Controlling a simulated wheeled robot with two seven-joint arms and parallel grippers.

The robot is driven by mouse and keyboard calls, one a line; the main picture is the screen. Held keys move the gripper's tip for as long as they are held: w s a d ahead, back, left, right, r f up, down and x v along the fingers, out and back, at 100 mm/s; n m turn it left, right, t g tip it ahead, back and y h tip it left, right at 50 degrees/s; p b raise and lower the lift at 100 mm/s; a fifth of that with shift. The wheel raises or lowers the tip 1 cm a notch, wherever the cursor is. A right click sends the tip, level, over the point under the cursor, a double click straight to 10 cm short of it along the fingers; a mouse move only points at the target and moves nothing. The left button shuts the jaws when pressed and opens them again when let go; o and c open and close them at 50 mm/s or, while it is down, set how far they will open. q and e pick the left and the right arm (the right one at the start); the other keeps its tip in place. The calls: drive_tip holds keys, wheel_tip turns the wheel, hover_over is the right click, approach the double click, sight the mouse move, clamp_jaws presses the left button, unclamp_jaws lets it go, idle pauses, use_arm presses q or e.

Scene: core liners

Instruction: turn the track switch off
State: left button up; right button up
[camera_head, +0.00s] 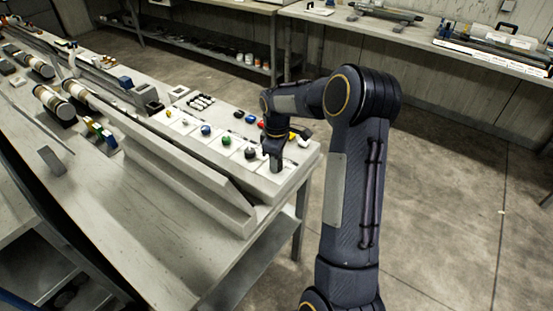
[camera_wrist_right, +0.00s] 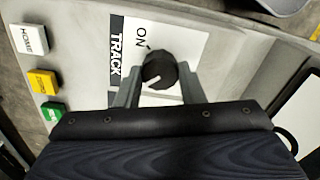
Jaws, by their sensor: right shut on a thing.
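The track switch is a round black knob (camera_wrist_right: 159,70) on a white plate marked TRACK (camera_wrist_right: 117,55) and ON in the right wrist view. My right gripper (camera_wrist_right: 158,86) has a finger on either side of the knob and is shut on it. A notch shows on the knob's lower side, away from the ON mark; I cannot tell its setting from this. The other end of the plate is hidden by my gripper. In the head view my right gripper (camera_head: 275,163) points down at the near end of the control panel and hides the knob. My left gripper is not in view.
A white HOME button (camera_wrist_right: 28,40), a yellow button (camera_wrist_right: 42,82) and a green button (camera_wrist_right: 53,112) lie left in the wrist view. In the head view, a green control (camera_head: 227,140) and a blue control (camera_head: 206,130) share the panel. A long grey trough (camera_head: 180,165) runs alongside.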

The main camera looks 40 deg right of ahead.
drive_tip(key=o, duration=1)
wheel_tip(320, 180, up, 7)
drive_tip(key=shift+r, duration=0.45)
